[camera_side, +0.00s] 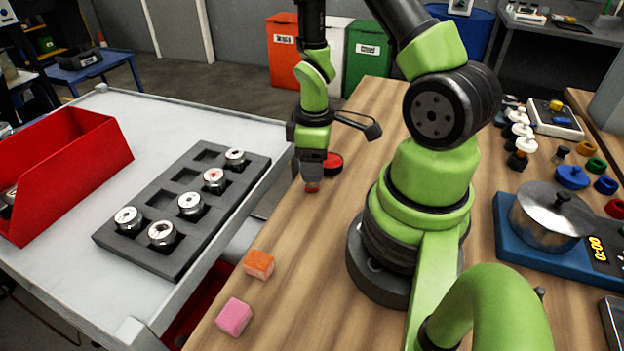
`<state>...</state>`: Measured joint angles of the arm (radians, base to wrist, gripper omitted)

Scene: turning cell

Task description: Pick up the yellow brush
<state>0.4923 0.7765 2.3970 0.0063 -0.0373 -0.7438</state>
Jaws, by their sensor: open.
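I cannot make out a yellow brush in this view. My gripper (312,180) points straight down over the wooden bench (300,265), near its left edge. It is open. A small red block (312,188) shows right at the fingertips, mostly hidden by them; I cannot tell whether it is between the fingers or beneath them. A red and black round object (333,163) lies just behind and to the right of my gripper.
An orange block (259,264) and a pink block (234,317) lie on the near bench. A grey tray (120,240) with several metal parts and a red bin (75,160) stand on the left cart. A metal pot (545,222) on a blue base and several small parts are right.

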